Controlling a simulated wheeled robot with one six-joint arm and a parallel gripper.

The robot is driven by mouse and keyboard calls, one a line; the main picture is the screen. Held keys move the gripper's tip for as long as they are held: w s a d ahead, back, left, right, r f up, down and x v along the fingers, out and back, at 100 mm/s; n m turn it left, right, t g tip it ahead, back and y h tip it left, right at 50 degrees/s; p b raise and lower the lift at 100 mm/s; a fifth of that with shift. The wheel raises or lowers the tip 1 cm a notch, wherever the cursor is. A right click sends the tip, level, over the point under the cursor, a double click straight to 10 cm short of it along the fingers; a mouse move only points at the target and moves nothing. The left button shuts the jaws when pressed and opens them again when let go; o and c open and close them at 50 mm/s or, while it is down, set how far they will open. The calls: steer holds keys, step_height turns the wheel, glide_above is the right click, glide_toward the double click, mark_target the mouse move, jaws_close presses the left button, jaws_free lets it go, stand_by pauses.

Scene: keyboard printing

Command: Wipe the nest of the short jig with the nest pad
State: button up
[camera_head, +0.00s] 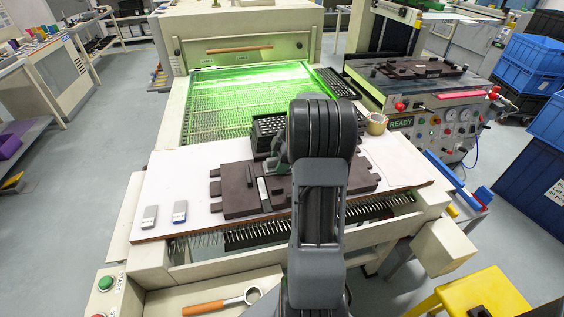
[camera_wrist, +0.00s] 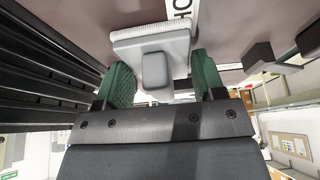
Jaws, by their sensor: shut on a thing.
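A dark brown jig (camera_head: 238,190) lies on the white board in front of the machine. It carries a narrow pale label (camera_head: 263,192), whose letters show only in part in the wrist view (camera_wrist: 181,10). My gripper (camera_wrist: 160,78) has its green-padded fingers shut on the grey grip block of a pale pad, the nest pad (camera_wrist: 150,38). The pad's face is turned to the jig's brown surface, at or very near it; I cannot tell if they touch. In the head view my gripper (camera_head: 276,166) is over the jig, partly hidden by my arm.
Two small grey blocks (camera_head: 150,216) (camera_head: 180,211) lie on the board's left. Another brown jig (camera_head: 420,67) sits on the right machine.

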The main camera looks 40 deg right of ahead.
steer(key=shift+s+d+r, duration=0.1)
steer(key=shift+s+d, duration=0.2)
steer(key=shift+d, duration=0.35)
steer(key=shift+s+d, duration=0.3)
steer(key=shift+d, duration=0.3)
steer(key=shift+s+d+f, duration=0.1)
steer(key=shift+s+d, duration=0.3)
steer(key=shift+d, duration=0.4)
steer(key=shift+s+d+f, duration=0.1)
steer(key=shift+s+d, duration=0.3)
steer(key=shift+d, duration=0.45)
steer(key=shift+s+d, duration=0.4)
steer(key=shift+d, duration=0.4)
steer(key=shift+s+d+r, duration=0.1)
steer(key=shift+s+d, duration=0.2)
steer(key=shift+d, duration=0.35)
steer(key=shift+s+d, duration=0.3)
steer(key=shift+d, duration=0.3)
step_height(320, 180, up, 8)
steer(key=p, duration=0.4)
